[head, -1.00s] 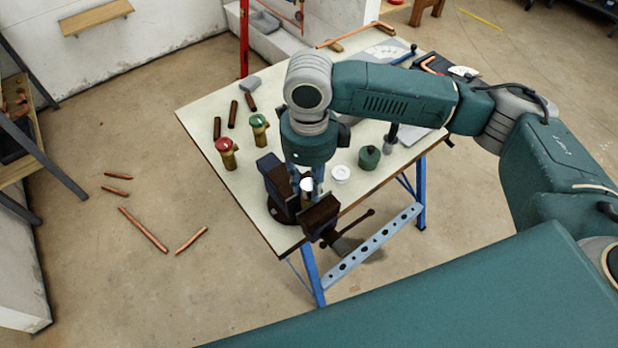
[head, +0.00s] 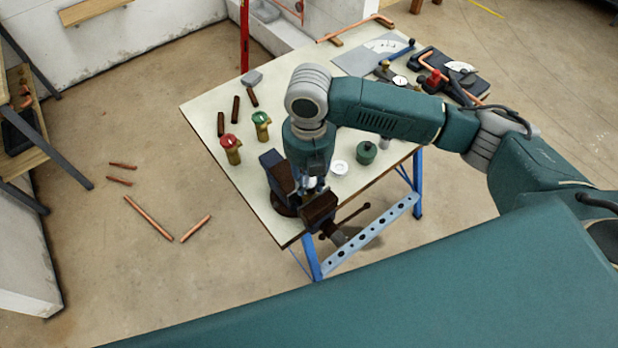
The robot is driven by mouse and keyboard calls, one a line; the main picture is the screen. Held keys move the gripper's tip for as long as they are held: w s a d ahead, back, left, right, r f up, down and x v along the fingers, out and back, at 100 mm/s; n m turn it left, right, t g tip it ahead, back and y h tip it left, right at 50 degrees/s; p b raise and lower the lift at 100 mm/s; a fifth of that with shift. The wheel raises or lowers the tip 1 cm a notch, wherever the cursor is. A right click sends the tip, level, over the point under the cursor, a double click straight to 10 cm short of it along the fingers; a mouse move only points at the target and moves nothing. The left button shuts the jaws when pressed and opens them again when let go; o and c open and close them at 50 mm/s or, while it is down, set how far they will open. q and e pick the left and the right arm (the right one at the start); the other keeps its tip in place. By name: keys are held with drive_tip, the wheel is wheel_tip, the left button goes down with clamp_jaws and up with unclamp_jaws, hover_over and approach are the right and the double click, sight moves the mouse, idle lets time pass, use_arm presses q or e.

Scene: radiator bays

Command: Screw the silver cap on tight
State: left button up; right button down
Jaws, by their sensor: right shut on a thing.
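A dark vise (head: 279,180) is clamped at the workbench's near corner. The silver cap (head: 312,183) shows as a small bright spot between the fingers, at the vise jaws. My right gripper (head: 312,188) points down over the vise and is shut on the silver cap. The fingers and jaws hide most of the cap and whatever is below it, so I cannot see how the cap is seated. My left gripper is not in view.
On the workbench (head: 215,108) stand a red-topped brass valve (head: 231,150), a green-topped one (head: 261,126), a white dish (head: 339,168) and a green jar (head: 366,153). Brown rods lie behind the valves. Copper pipe pieces (head: 148,217) lie on the floor.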

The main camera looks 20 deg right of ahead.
drive_tip(key=m, duration=1.3)
drive_tip(key=c, duration=1.5)
unclamp_jaws()
drive_tip(key=shift+c, duration=0.2)
